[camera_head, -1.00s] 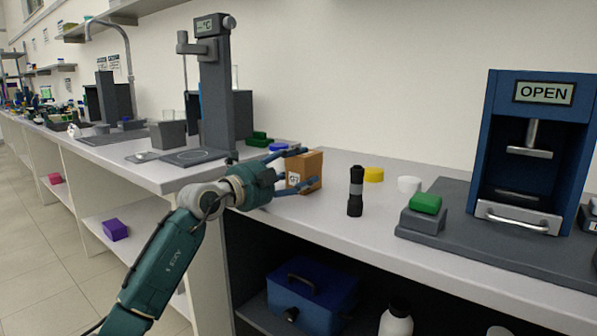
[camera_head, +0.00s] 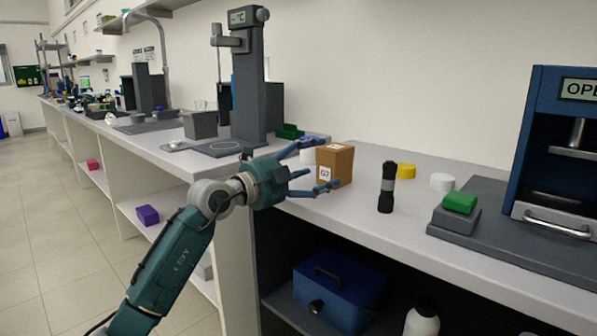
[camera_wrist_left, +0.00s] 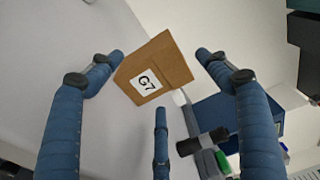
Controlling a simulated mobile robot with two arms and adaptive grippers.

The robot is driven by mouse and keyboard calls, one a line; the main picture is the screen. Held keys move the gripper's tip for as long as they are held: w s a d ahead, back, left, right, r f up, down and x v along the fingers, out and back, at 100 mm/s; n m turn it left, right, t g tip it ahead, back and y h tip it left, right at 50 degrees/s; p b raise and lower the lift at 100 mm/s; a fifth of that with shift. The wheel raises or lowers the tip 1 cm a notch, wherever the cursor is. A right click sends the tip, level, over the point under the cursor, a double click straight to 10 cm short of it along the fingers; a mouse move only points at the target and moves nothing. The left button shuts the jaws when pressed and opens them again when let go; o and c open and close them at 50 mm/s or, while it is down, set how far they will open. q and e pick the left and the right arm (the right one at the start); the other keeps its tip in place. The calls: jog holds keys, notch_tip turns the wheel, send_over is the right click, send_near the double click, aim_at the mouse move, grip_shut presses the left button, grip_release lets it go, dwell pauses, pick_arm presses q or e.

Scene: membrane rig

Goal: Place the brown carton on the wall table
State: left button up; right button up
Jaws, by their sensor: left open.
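My right gripper is not in view.
Right of the carton stand a black cylinder (camera_head: 387,187), a yellow piece (camera_head: 405,171), a white round piece (camera_head: 442,181) and a green block (camera_head: 460,203) on a grey unit. A blue press (camera_head: 534,160) is at the right. A grey stand (camera_head: 246,90) rises behind my gripper.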

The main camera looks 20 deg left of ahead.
pick_arm(q)
jog(key=v, duration=0.7)
jog(key=shift+s, duration=0.2)
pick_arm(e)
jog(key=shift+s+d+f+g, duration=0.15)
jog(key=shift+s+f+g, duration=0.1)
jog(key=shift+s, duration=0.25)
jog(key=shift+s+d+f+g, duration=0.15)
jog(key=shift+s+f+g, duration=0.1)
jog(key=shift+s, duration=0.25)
